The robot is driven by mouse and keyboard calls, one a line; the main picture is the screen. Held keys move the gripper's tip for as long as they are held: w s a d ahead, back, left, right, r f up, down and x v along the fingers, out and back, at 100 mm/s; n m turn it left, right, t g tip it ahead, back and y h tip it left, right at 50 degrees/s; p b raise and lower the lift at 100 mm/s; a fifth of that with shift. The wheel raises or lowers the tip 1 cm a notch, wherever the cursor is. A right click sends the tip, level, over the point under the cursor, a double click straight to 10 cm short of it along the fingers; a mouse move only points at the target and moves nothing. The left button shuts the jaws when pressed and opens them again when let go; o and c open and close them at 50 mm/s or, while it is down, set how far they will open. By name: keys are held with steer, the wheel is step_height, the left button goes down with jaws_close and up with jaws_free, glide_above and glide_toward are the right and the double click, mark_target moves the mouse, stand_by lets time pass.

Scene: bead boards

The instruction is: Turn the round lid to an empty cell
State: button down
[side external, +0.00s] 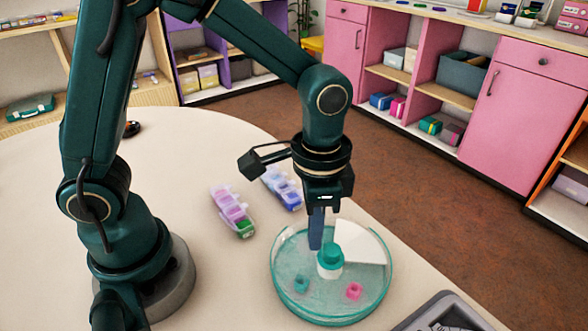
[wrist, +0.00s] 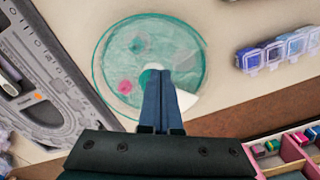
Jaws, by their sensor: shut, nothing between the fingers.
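The round lid (side external: 300,252) is clear teal and covers a round dish on the table; the lid also shows in the wrist view (wrist: 112,62). A teal knob (side external: 331,256) stands at its centre. A white wedge (side external: 362,246) shows at the back right of the dish and seems to be the lid's opening with nothing in it. A pink bead (side external: 354,291) and a teal bead (side external: 301,284) show through the front part. My gripper (side external: 316,244) is shut and empty, pointing down at the knob's left side. Its fingers partly hide the knob in the wrist view. I cannot tell whether they touch it.
Two rows of small lidded boxes, one pink-purple (side external: 231,209) and one blue-lilac (side external: 282,188), lie behind the dish to the left. A grey tray (side external: 446,314) lies near the table's front right edge. The table left of the boxes is mostly clear.

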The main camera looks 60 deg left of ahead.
mark_target(312, 260)
steer(key=shift+f, duration=0.5)
steer(key=shift+w+d, duration=0.2)
steer(key=shift+d, duration=0.05)
stand_by(0.4)
steer(key=shift+s+d, duration=0.3)
steer(key=shift+d, duration=0.1)
steer(key=shift+s+a, duration=0.1)
stand_by(0.3)
steer(key=shift+s+a+r, duration=0.1)
steer(key=shift+s, duration=0.15)
steer(key=shift+r, duration=2.95)
